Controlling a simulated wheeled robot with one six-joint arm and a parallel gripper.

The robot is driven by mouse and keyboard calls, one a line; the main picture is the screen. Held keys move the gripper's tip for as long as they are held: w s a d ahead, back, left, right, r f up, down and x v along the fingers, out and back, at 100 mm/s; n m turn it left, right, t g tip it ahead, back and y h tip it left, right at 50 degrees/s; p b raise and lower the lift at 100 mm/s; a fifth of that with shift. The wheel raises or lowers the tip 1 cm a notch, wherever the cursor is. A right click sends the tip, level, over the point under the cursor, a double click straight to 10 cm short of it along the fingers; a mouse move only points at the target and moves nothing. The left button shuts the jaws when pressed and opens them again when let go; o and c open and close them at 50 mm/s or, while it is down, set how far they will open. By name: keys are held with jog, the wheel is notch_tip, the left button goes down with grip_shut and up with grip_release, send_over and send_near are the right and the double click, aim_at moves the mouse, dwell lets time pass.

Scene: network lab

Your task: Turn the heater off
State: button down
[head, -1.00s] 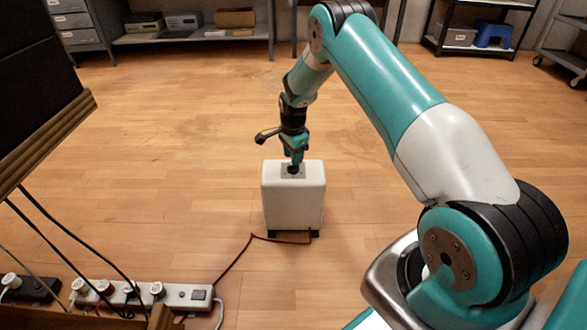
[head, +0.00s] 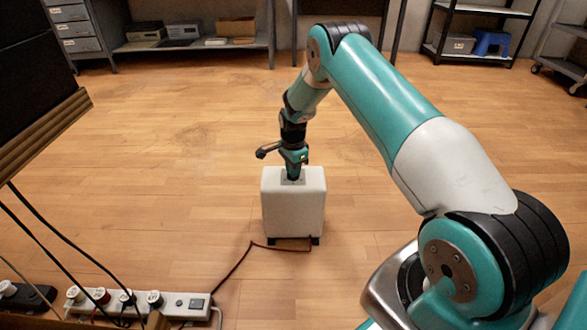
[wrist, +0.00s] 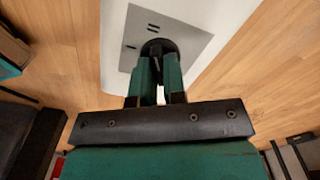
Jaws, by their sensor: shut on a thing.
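The heater (head: 293,212) is a white upright box on short dark feet on the wood floor. Its top carries a grey metal panel (wrist: 190,38) with dark marks and a round black knob (wrist: 158,45), seen in the wrist view. My gripper (head: 293,176) points down onto the heater's top in the head view. In the wrist view my gripper (wrist: 158,68) has its two green fingers shut on the knob, with a narrow gap between them. The fingers hide part of the knob, and I cannot tell its setting.
A dark red cord (head: 236,265) runs from the heater across the floor towards a white power strip (head: 184,305) with several plugs and a switch at the front left. Wooden furniture (head: 45,130) stands at the left. Shelves line the back.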

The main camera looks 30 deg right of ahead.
jog(key=shift+n+p, duration=0.3)
jog(key=shift+r+n+p, duration=0.15)
jog(key=shift+n+p, duration=0.65)
jog(key=shift+n, duration=0.1)
jog(key=n+p, duration=0.2)
jog(key=n, duration=0.1)
jog(key=shift+n, duration=0.3)
jog(key=n+p, duration=0.1)
jog(key=n, duration=0.2)
jog(key=shift+s+n, duration=0.1)
jog(key=shift+n, duration=0.2)
jog(key=n+p, duration=0.1)
jog(key=n, duration=0.2)
jog(key=shift+n, duration=0.3)
jog(key=n+p, duration=0.1)
jog(key=n, duration=0.4)
jog(key=n+p, duration=0.1)
jog(key=n, duration=0.5)
jog(key=shift+f, duration=0.2)
